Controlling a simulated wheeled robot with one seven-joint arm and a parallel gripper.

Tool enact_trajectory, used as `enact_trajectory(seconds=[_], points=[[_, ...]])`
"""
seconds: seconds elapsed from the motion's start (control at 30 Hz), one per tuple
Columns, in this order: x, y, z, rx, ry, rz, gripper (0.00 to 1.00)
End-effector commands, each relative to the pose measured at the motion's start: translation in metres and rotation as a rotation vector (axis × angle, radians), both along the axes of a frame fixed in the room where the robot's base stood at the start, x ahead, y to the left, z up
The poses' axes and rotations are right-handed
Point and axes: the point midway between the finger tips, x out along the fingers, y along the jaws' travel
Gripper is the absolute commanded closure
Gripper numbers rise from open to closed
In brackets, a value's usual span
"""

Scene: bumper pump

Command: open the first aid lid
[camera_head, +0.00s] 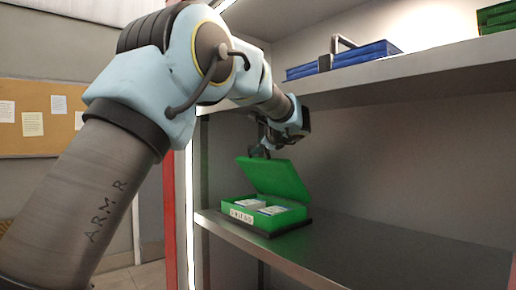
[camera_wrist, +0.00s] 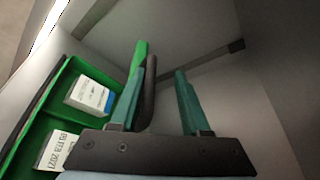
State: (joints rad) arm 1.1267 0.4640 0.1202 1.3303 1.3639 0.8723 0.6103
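The green first aid box (camera_head: 262,222) sits on the lower shelf, with a white label on its front and white packets inside. Its green lid (camera_head: 275,179) is raised and tilted up at the hinge; its edge shows in the wrist view (camera_wrist: 139,58). My gripper (camera_head: 264,150) is at the lid's upper edge. In the wrist view its two teal fingers (camera_wrist: 158,80) are apart. A dark curved handle (camera_wrist: 149,95) lies between them, close to the left finger, with a gap to the right one. Whether the left finger touches it I cannot tell.
The lower shelf (camera_head: 390,250) is bare to the right of the box. An upper shelf (camera_head: 400,70) above it carries blue cases (camera_head: 365,53) and a green case (camera_head: 497,17). A red and white upright (camera_head: 176,215) stands left of the box.

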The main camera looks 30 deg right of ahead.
Motion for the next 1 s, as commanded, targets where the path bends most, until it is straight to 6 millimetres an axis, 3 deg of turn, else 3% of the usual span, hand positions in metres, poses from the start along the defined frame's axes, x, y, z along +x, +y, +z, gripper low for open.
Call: enact_trajectory(seconds=[0.3, 0.5, 1.0], points=[[-0.059, 0.005, 0.012, -0.003, 0.0, -0.005, 0.54], [-0.087, 0.009, 0.021, -0.003, 0.0, -0.002, 0.54], [-0.096, 0.011, 0.025, 0.0, 0.0, 0.0, 0.54]])
